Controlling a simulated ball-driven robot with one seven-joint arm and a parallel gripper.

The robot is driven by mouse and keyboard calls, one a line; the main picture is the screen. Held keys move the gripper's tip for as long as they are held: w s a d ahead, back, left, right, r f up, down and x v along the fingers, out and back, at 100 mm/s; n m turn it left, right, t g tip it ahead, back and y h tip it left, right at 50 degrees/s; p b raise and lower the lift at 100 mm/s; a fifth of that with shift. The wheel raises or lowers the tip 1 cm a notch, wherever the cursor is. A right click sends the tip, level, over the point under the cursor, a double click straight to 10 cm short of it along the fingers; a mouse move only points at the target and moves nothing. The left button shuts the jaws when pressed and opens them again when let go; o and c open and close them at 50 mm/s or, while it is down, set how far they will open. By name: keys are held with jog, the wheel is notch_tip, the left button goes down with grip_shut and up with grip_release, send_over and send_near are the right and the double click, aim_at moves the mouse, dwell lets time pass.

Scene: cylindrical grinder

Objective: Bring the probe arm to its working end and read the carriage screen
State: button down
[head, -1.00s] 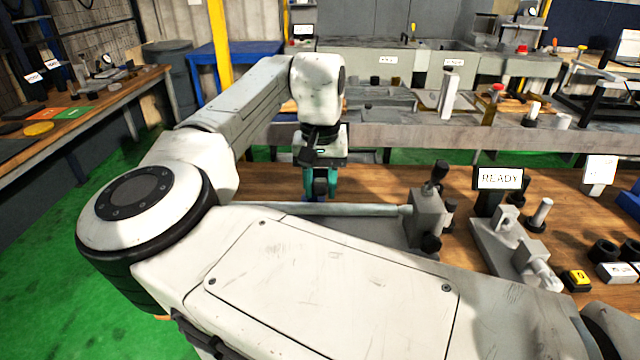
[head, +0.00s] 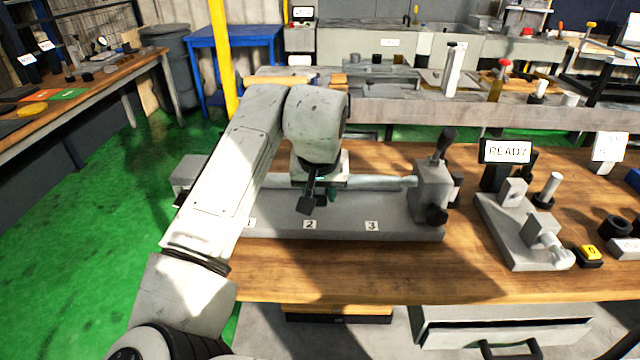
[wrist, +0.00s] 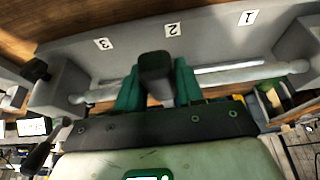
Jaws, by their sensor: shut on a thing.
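The grey fixture (head: 265,226) on the bench bears the number tags 1, 2 and 3 and a pale horizontal bar (head: 385,182). The bar also shows in the wrist view (wrist: 232,76). The exact contact is hidden. A screen (head: 507,151) right of the fixture reads READY. I cannot tell which part is the probe arm.
The fixture's right end block (head: 431,189) has an upright dark lever (head: 444,143) and a knob. A grey device (head: 520,231) with a post and a yellow button (head: 590,252) stand further right. The bench front (head: 340,275) is clear. Drawers sit below.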

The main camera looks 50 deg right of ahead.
jog(key=shift+s+f+t+h+b, duration=0.1)
jog(key=shift+f+t+h+b, duration=0.4)
jog(key=shift+f+b, duration=0.6)
jog(key=shift+a+f, duration=0.1)
jog(key=shift+f, duration=0.25)
jog(key=c, duration=0.8)
grip_release()
jog(key=shift+r, duration=0.1)
jog(key=v, duration=1)
jog(key=shift+a+r+p, duration=0.2)
jog(key=shift+r+p, duration=0.2)
jog(key=shift+p, duration=0.05)
